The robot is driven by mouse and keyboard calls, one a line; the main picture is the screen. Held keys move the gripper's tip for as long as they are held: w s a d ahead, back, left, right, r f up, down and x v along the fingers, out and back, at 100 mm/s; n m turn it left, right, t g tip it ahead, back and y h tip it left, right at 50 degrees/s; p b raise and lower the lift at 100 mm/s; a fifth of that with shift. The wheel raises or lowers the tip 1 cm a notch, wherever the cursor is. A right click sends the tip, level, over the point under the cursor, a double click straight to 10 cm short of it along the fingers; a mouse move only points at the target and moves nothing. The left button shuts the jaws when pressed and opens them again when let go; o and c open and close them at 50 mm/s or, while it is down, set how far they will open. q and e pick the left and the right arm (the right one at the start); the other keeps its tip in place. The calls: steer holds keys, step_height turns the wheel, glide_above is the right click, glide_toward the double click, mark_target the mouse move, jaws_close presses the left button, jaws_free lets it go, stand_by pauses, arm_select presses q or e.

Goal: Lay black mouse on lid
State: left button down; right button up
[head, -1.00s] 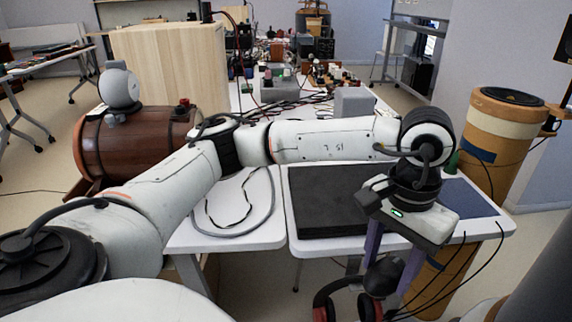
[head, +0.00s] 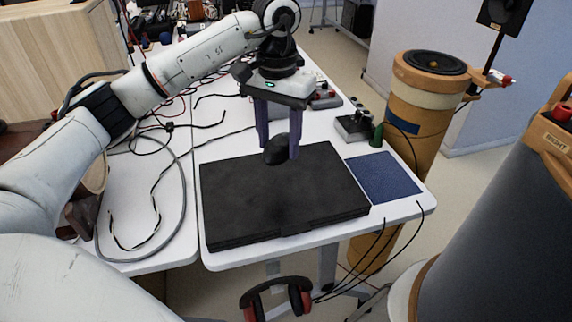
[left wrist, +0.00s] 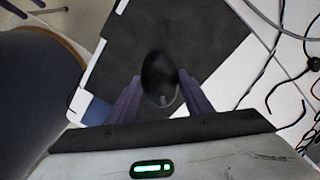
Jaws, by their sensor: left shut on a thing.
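The black mouse (head: 276,151) is between the two purple fingers of my left gripper (head: 280,148), which is shut on it. They are over the far part of the black lid (head: 275,205), the flat top of a closed case on the white table. The mouse seems to be a little above the lid; whether it touches cannot be told. In the left wrist view the mouse (left wrist: 160,78) shows between the fingers, with the dark lid (left wrist: 205,40) behind it. My right gripper is not in view.
Cables lie on the table at left. Red and black headphones (head: 276,296) are below the front edge. The near part of the lid is bare.

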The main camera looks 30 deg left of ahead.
mark_target(277, 142)
arm_select(q)
steer(key=f, duration=0.4)
steer(key=shift+s+f, duration=0.15)
steer(key=shift+s, duration=0.1)
steer(key=shift+f, duration=2)
steer(key=c, duration=0.9)
jaws_free()
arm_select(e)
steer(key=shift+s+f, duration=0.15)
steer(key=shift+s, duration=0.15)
arm_select(q)
steer(key=shift+r, duration=0.55)
step_height(277, 142, up, 11)
steer(key=shift+r, duration=0.1)
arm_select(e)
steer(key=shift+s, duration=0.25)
